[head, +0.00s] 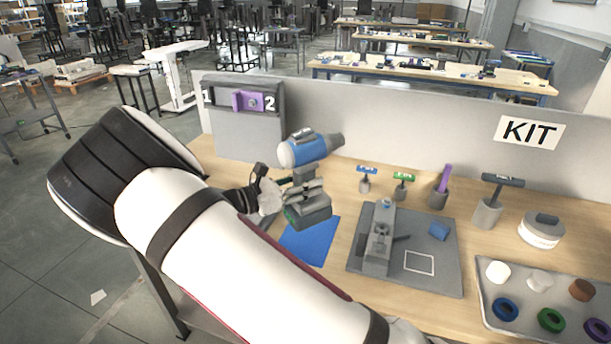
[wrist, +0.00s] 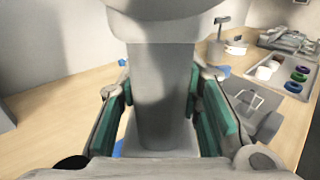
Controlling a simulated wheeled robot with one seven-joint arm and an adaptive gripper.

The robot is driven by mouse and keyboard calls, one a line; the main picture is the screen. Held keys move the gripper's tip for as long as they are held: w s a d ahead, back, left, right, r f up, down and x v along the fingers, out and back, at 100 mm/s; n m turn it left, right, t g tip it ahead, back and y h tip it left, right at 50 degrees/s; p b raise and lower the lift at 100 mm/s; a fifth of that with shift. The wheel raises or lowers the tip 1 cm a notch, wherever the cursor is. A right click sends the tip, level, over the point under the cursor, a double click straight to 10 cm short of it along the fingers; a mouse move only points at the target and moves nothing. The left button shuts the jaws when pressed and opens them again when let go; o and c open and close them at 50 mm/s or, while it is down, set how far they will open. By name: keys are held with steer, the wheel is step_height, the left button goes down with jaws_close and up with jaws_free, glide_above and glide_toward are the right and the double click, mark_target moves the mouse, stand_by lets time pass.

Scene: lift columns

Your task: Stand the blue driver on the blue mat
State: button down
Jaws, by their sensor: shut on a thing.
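The blue driver (head: 303,151) has a blue and grey body with a grey nose pointing right. It is upright, held above the table. My gripper (head: 303,190) is shut around its grey handle, just under the body. In the wrist view the grey handle (wrist: 165,95) stands between the green finger pads of my gripper (wrist: 160,115). The driver's green and dark base (head: 308,214) shows below the fingers. The blue mat (head: 312,242) lies flat on the table, below and in front of the driver in the head view. Whether the base touches it I cannot tell; my arm hides its left part.
A grey board with a fixture (head: 425,262) lies right of the mat. Several holders with blue, green, purple and dark tools stand behind it. A tray (head: 490,312) of coloured rings and a round white container (head: 541,232) are at right. A low grey wall (head: 400,137) closes the back.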

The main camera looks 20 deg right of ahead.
mark_target(307, 203)
steer(key=shift+f+b, duration=1.1)
steer(key=shift+f, duration=2)
steer(key=shift+f, duration=0.3)
steer(key=c, duration=1.1)
jaws_free()
steer(key=shift+o, duration=0.2)
steer(key=shift+s+f, duration=0.1)
